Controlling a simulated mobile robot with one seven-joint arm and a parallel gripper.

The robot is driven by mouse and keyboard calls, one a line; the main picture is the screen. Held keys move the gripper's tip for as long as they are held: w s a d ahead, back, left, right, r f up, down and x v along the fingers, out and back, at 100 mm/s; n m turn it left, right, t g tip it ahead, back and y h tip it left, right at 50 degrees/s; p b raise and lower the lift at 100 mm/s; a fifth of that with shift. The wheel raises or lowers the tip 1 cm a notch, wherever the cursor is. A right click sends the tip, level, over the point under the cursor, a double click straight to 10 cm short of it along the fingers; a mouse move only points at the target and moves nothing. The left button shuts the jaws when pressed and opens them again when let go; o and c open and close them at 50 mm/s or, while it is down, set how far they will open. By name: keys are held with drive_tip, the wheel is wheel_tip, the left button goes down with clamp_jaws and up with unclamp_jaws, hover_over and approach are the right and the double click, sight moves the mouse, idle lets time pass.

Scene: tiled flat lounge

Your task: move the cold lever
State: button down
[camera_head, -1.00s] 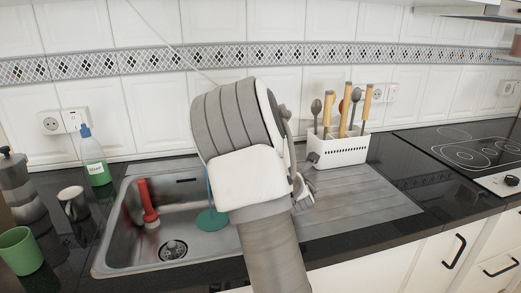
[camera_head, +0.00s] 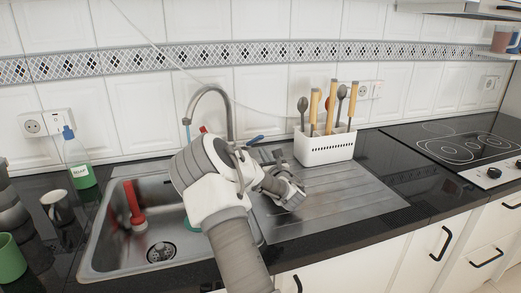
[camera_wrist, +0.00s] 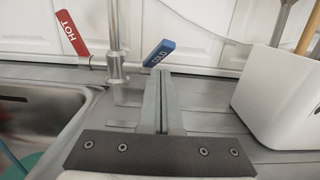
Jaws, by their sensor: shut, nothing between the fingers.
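The cold lever (camera_wrist: 159,52) is a blue handle marked COLD on the right side of the tap, tilted up to the right. In the head view the cold lever (camera_head: 255,140) shows just above my arm. The metal tap (camera_wrist: 115,40) stands behind the sink, with a red HOT lever (camera_wrist: 72,33) on its left. My gripper (camera_wrist: 163,73) is shut and empty, its fingertips just below and in front of the blue lever in the wrist view. I cannot tell whether they touch it. In the head view my arm hides the tap's base.
A white utensil holder (camera_head: 325,147) stands right of the tap; it also shows close at the right in the wrist view (camera_wrist: 285,97). The sink basin (camera_head: 100,245) holds a red object (camera_head: 133,203). A soap bottle (camera_head: 79,162) stands at the left. The drainboard (camera_head: 345,200) is clear.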

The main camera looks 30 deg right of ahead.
sight(258, 140)
drive_tip(key=shift+x, duration=2.1)
drive_tip(key=shift+w+d+r+b, duration=0.15)
drive_tip(key=shift+w+r+b, duration=0.3)
drive_tip(key=shift+b, duration=0.3)
drive_tip(key=shift+r, duration=0.3)
drive_tip(key=shift+s, duration=0.25)
